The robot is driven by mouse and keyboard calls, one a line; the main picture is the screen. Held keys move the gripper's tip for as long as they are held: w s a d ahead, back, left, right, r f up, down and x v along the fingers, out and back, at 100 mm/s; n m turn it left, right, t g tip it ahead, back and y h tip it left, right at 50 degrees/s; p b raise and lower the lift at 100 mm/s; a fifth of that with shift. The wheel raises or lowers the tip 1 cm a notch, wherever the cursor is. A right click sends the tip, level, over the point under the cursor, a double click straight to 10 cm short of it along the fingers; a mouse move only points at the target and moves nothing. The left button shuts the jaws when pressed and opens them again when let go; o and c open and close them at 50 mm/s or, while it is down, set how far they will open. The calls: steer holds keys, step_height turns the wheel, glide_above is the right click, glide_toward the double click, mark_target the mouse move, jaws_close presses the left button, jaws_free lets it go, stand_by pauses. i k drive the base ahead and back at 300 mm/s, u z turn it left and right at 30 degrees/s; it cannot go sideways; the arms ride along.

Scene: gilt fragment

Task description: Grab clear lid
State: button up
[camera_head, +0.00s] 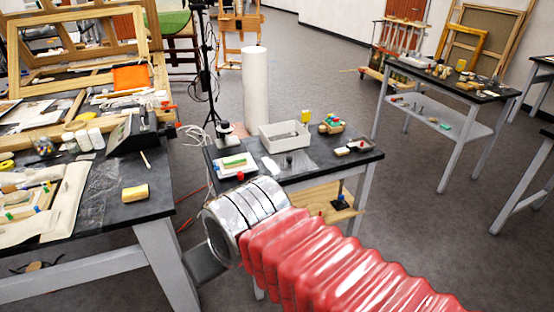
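I cannot pick out a clear lid for certain. A clear, shiny patch (303,160) lies on the small dark-topped table, beside a small dark cylinder; I cannot tell whether it is a lid or a sheet. Crumpled clear film (103,190) lies on the left table. My arm, with a red bellows sleeve and a silver end, reaches in from the lower right, in front of the small table. A dark grey part at its end, probably my gripper (205,265), hangs low between the two tables. No fingertips show, and I see nothing held.
The small table (358,160) also holds an open white bin (285,135), a white tray (236,165) and a toy-like coloured cluster (332,125). The left table (150,215) is crowded with frames, bottles and a yellow block (135,193).

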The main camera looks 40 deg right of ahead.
mark_target(280, 165)
steer(key=z, duration=0.2)
steer(key=i, duration=0.85)
steer(key=z, duration=0.5)
